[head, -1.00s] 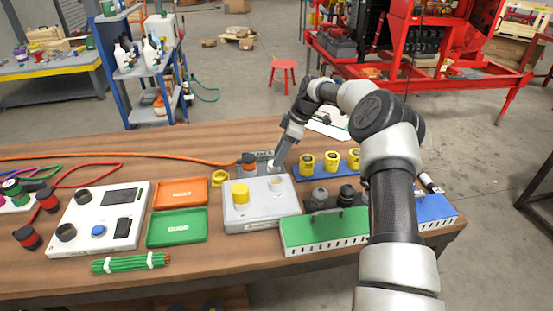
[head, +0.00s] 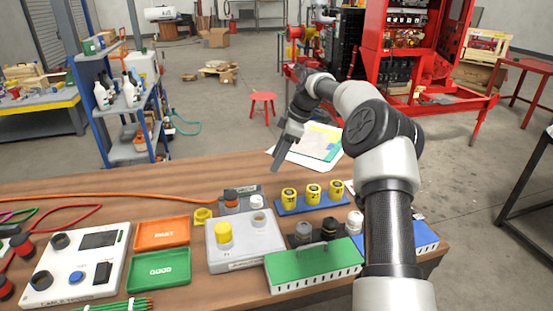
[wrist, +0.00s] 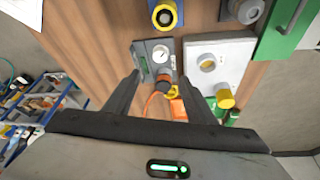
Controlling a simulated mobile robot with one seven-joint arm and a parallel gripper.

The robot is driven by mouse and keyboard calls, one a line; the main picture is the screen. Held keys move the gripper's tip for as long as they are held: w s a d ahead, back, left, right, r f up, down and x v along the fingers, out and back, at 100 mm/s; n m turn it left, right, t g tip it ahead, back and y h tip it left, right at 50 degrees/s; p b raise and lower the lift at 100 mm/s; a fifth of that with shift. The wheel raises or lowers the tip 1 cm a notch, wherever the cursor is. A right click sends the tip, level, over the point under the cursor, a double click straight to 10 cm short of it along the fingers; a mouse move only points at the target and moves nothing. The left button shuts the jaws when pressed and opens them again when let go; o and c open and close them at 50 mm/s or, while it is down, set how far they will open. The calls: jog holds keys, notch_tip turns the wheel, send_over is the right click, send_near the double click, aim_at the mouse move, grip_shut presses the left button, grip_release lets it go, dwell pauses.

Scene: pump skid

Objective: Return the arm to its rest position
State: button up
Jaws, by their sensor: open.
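My arm reaches out over the wooden bench in the head view, bent at its elbow. My gripper (head: 277,162) hangs above the back part of the bench, pointing down, with nothing between its fingers. In the wrist view my gripper (wrist: 160,78) shows two fingers spread apart. The fingers look clear of everything on the bench. My forearm hides part of the bench's right side.
A grey box with a yellow cap (head: 223,233), a blue rack of yellow cylinders (head: 313,193), a green box (head: 312,269), and orange (head: 162,233) and green trays (head: 160,268) crowd the bench (head: 180,190). Papers (head: 318,143) lie at its back edge. A red stool (head: 263,102) stands beyond.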

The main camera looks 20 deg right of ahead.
jog(key=s+a+r+m+t+h+p, duration=0.1)
jog(key=s+a+r+m+h+p, duration=0.15)
jog(key=s+a+r, duration=0.45)
jog(key=s+a+r+m+h+p, duration=0.2)
jog(key=s+r+p, duration=0.2)
jog(key=s+r, duration=0.75)
jog(key=s+d+r+m+t+p, duration=0.1)
jog(key=s+m, duration=0.4)
jog(key=s, duration=0.7)
jog(key=s+d+r+m+t+p, duration=0.1)
jog(key=s+r+m+p, duration=0.3)
jog(key=s, duration=0.8)
jog(key=shift+m+t, duration=0.5)
jog(key=shift+m, duration=0.05)
